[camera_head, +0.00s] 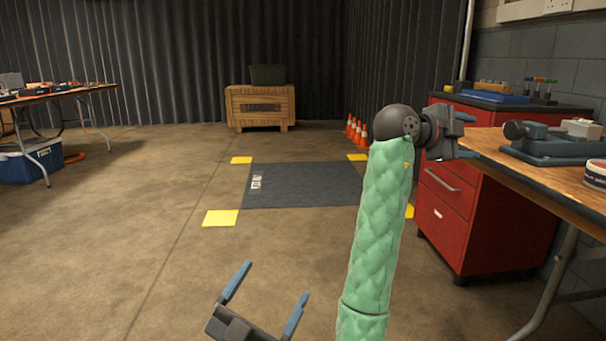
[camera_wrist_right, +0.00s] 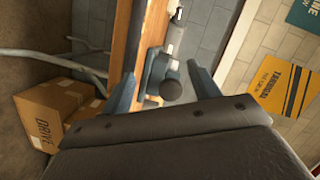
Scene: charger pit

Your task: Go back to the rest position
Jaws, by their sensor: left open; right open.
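My left gripper (camera_head: 274,281) is low in the head view, above the concrete floor. Its two blue-grey fingers are spread wide, with nothing between them. My right gripper (camera_head: 466,136) is at the end of my green padded arm, to the right, in front of the red drawer cabinet and close to the near bench. In the right wrist view its two fingers (camera_wrist_right: 163,88) are apart and hold nothing. The dark round knob of a bench tool shows beyond and between them.
A wooden workbench (camera_head: 540,182) stands at the right, bearing a blue-grey tool (camera_head: 555,146) with a dark knob. A red drawer cabinet (camera_head: 450,190) is beside it. A dark mat (camera_head: 305,186) with yellow corner markers lies on open floor. Cardboard boxes (camera_wrist_right: 60,105) show in the wrist view.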

